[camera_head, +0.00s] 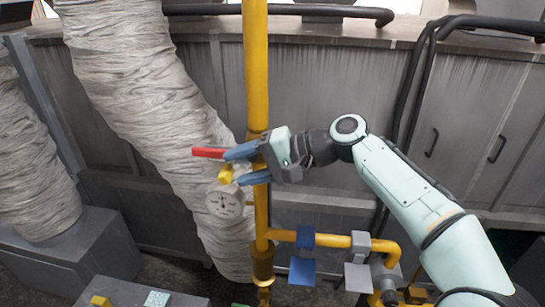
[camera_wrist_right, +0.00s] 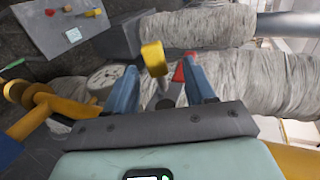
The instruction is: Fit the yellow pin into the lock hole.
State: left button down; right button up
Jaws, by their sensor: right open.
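My right gripper (camera_head: 236,167) is open, with its two blue fingers around a small yellow piece (camera_head: 226,174), likely the yellow pin. In the right wrist view, the yellow piece (camera_wrist_right: 153,54) stands tilted between the open fingertips (camera_wrist_right: 160,72). I cannot tell whether either finger touches it. A red bar (camera_head: 207,152) sticks out to the left of the upper finger; its red end (camera_wrist_right: 179,73) shows by one finger in the wrist view. I cannot make out the lock hole. My left gripper is not in view.
A round gauge (camera_head: 224,204) sits just below the gripper. A yellow vertical pipe (camera_head: 256,70) runs beside it. A wrinkled grey duct (camera_head: 125,60) stands behind. A grey panel (camera_wrist_right: 90,36) carries small coloured pieces. Grey cabinets (camera_head: 330,90) close off the back.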

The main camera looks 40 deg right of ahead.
jog(key=v, duration=1.2)
jog(key=shift+s+a, duration=0.1)
jog(key=shift+s, duration=0.05)
